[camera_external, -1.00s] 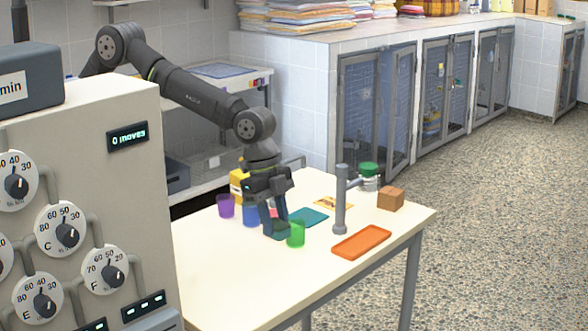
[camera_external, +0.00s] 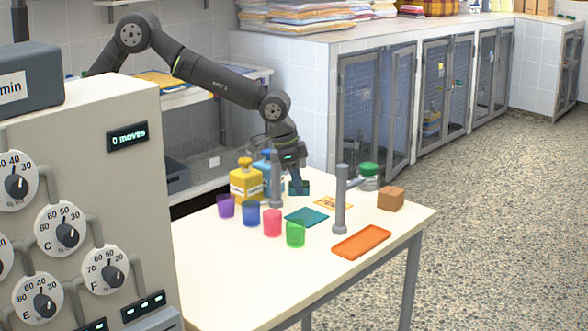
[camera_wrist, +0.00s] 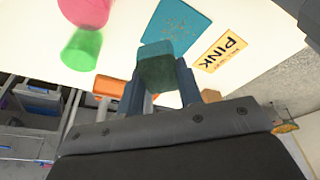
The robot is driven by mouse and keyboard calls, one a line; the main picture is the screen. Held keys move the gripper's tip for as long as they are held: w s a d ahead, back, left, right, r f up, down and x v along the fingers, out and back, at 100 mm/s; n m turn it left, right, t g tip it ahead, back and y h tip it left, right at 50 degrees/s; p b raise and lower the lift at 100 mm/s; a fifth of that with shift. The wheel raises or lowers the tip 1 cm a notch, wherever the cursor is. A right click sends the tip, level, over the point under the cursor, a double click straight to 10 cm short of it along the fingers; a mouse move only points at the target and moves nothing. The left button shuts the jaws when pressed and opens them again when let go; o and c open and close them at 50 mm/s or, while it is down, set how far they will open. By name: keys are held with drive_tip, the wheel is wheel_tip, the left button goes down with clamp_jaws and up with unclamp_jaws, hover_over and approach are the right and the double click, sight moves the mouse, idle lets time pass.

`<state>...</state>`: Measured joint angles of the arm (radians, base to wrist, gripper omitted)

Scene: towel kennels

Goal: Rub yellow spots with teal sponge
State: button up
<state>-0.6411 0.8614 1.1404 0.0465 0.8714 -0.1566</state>
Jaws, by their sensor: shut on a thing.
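My gripper (camera_external: 298,180) is shut on the teal sponge (camera_external: 299,189) and holds it above the back of the table. In the wrist view the sponge (camera_wrist: 157,67) sits between the two fingers of my gripper (camera_wrist: 158,82). A flat teal sheet (camera_external: 307,216) lies on the table in front of and below the sponge. The sheet shows in the wrist view (camera_wrist: 180,25) with small faint yellowish specks, partly hidden by the sponge. A yellow card reading "PINK" (camera_wrist: 222,49) lies beside the sheet.
Purple (camera_external: 226,206), blue (camera_external: 251,214), pink (camera_external: 272,223) and green (camera_external: 295,233) cups stand left of the sheet. A yellow bottle (camera_external: 246,184), grey post (camera_external: 340,205), green-lidded jar (camera_external: 369,178), brown block (camera_external: 390,198) and orange tray (camera_external: 361,243) surround it. The front table is clear.

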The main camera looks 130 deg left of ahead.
sight(317, 211)
drive_tip(key=shift+s+a+f, duration=0.2)
drive_tip(key=shift+f, duration=3.35)
drive_tip(key=shift+a+f, duration=0.25)
drive_tip(key=shift+a, duration=0.6)
drive_tip(key=shift+a+f, duration=0.2)
drive_tip(key=shift+a, duration=0.6)
drive_tip(key=shift+c, duration=0.3)
drive_tip(key=shift+a, duration=0.8)
drive_tip(key=shift+a+r, duration=0.1)
drive_tip(key=shift+a, duration=0.6)
drive_tip(key=shift+d, duration=3.2)
drive_tip(key=shift+s, duration=0.2)
drive_tip(key=a, duration=0.2)
drive_tip(key=shift+a+f, duration=0.2)
drive_tip(key=shift+a, duration=0.1)
drive_tip(key=shift+w+a+r, duration=0.1)
drive_tip(key=shift+a+r, duration=0.05)
drive_tip(key=shift+a, duration=1)
drive_tip(key=shift+a+f, duration=0.2)
drive_tip(key=shift+a, duration=0.9)
drive_tip(key=shift+d+r, duration=0.1)
drive_tip(key=shift+d, duration=3.4)
drive_tip(key=shift+r, duration=4.05)
